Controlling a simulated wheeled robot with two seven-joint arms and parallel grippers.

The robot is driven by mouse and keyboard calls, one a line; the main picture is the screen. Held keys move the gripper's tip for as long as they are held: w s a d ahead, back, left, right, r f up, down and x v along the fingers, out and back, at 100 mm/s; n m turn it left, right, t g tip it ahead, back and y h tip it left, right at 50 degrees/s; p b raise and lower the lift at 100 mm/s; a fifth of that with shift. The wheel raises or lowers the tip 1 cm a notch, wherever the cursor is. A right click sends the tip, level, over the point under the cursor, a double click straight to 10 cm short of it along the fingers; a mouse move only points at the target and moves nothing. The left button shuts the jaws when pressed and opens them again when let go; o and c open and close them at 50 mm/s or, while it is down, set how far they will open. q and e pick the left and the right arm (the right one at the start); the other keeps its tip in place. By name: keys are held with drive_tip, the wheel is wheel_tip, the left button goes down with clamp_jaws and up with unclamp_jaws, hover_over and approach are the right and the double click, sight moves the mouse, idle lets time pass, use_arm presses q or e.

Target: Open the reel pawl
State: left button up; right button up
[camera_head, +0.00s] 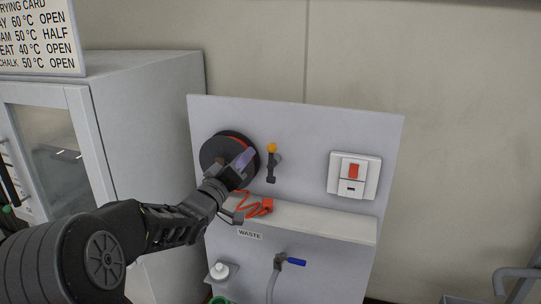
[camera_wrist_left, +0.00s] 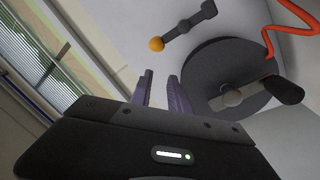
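The reel pawl (camera_head: 271,165) is a short dark lever with an orange ball knob at its upper end, on the grey panel just right of the cable reel (camera_head: 212,150). In the left wrist view the pawl (camera_wrist_left: 188,24) is at the top, with its orange knob toward the fingers. The reel (camera_wrist_left: 228,62) shows there as a dark disc with a crank handle. My left gripper (camera_head: 247,157) is in front of the reel's right part, left of the pawl. In the wrist view its two purple fingers (camera_wrist_left: 160,78) stand apart, empty, short of the knob. My right gripper is not in view.
An orange cable (camera_head: 252,207) hangs over a pale ledge (camera_head: 310,219) below the reel. A white switch box (camera_head: 354,175) with a red rocker is at right. A blue-handled tap (camera_head: 292,261) and white bottle (camera_head: 219,270) are below. A grey cabinet (camera_head: 150,110) stands left.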

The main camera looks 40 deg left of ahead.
use_arm(q)
drive_tip(key=d+r+m, duration=0.1)
drive_tip(key=m, duration=0.1)
drive_tip(key=d+r+m, duration=0.1)
drive_tip(key=d+m, duration=0.1)
drive_tip(key=m, duration=0.1)
drive_tip(key=d+r+m+b, duration=0.1)
drive_tip(key=d+m, duration=0.1)
drive_tip(key=m, duration=0.1)
drive_tip(key=shift+s, duration=0.1)
clamp_jaws()
drive_tip(key=d+m, duration=0.1)
drive_tip(key=m, duration=0.3)
drive_tip(key=w+d+m, duration=0.1)
drive_tip(key=m, duration=0.3)
drive_tip(key=d+m, duration=0.2)
drive_tip(key=m, duration=0.2)
drive_tip(key=shift+w+f+g+h, duration=0.15)
drive_tip(key=shift+f+g+h, duration=0.15)
drive_tip(key=shift+g+h, duration=0.1)
